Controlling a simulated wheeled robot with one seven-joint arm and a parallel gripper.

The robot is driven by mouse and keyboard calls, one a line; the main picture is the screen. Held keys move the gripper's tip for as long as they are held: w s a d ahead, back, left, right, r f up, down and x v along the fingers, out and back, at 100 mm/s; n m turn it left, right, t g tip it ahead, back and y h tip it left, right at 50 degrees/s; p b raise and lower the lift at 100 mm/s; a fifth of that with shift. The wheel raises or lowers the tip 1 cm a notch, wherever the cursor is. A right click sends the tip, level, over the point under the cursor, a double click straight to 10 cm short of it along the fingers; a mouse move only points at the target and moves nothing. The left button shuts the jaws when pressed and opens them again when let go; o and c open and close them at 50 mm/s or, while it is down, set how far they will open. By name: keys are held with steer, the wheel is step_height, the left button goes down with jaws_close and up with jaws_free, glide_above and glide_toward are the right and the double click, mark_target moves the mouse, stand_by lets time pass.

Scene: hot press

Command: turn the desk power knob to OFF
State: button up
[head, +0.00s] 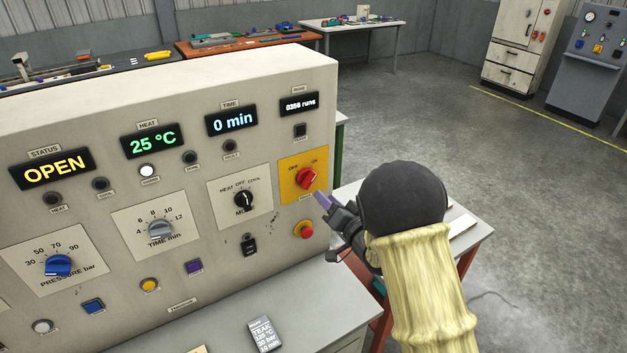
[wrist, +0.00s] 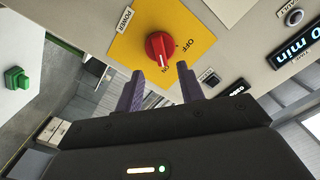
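The power knob (head: 306,178) is red and sits on a yellow plate (head: 291,190) at the right end of the desk's control panel. In the wrist view the knob (wrist: 159,48) has its white mark by the ON label, with OFF printed to the side on the yellow plate (wrist: 131,50). My gripper (head: 323,200) is just to the lower right of the knob in the head view. In the wrist view my gripper (wrist: 160,69) is open, its two purple fingers apart and pointing at the knob. The fingers appear short of the knob, with nothing between them.
A red emergency button (head: 305,230) is below the yellow plate. The black mode knob (head: 243,200) is to its left. The lit displays read OPEN (head: 52,170), 25 °C and 0 min. A side table (head: 470,238) stands behind my arm.

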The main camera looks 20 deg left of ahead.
mark_target(311, 182)
steer(key=p+x, duration=0.2)
steer(key=x, duration=0.5)
steer(key=shift+w+a, duration=0.25)
jaws_close()
